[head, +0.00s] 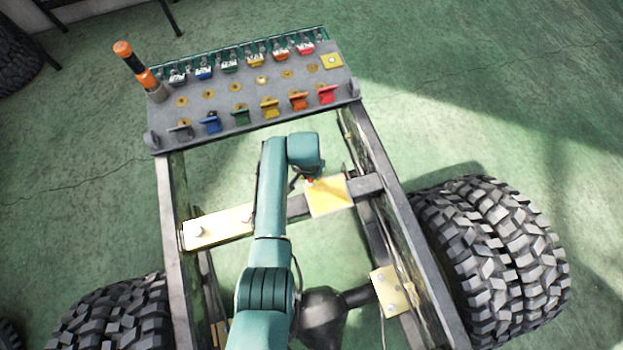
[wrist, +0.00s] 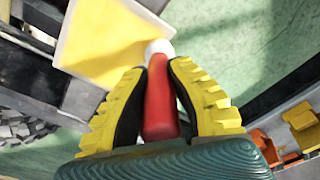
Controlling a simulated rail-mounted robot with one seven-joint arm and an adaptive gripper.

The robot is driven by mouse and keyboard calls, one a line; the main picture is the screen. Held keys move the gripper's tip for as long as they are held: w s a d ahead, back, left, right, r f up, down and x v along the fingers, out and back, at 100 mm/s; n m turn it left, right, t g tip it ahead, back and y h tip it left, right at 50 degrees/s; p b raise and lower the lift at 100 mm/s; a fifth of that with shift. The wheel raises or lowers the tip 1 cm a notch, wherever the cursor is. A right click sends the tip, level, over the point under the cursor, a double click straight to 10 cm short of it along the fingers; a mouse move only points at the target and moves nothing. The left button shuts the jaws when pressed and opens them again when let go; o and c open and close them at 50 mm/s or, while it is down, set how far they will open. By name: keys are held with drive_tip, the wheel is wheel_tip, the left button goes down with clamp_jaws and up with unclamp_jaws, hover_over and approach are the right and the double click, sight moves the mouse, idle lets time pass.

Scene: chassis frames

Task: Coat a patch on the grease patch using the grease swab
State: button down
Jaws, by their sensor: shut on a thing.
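My gripper (wrist: 158,100) is shut on the grease swab (wrist: 160,108), a red handle with a white rounded tip. The tip points away from the jaws, toward a yellow square plate (wrist: 100,40) that appears to be the grease patch. In the wrist view the tip overlaps the plate's right edge; I cannot tell whether it touches. In the head view my gripper (head: 310,182) is just above the upper left of this plate (head: 330,198), which lies on a crossbar. The swab is mostly hidden there. No coating is clearly visible on the plate.
Another yellow plate (head: 218,228) sits left on the crossbar, and a bolted one (head: 385,290) at the lower right. Frame rails (head: 400,210) flank my arm. Large tyres (head: 500,240) lie outside.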

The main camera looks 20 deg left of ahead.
wheel_tip(320, 180, up, 2)
drive_tip(key=shift+s+d+r+p, duration=0.1)
drive_tip(key=shift+r+p, duration=0.1)
drive_tip(key=shift+p, duration=0.15)
wheel_tip(320, 180, up, 5)
drive_tip(key=p, duration=0.5)
drive_tip(key=shift+r, duration=0.2)
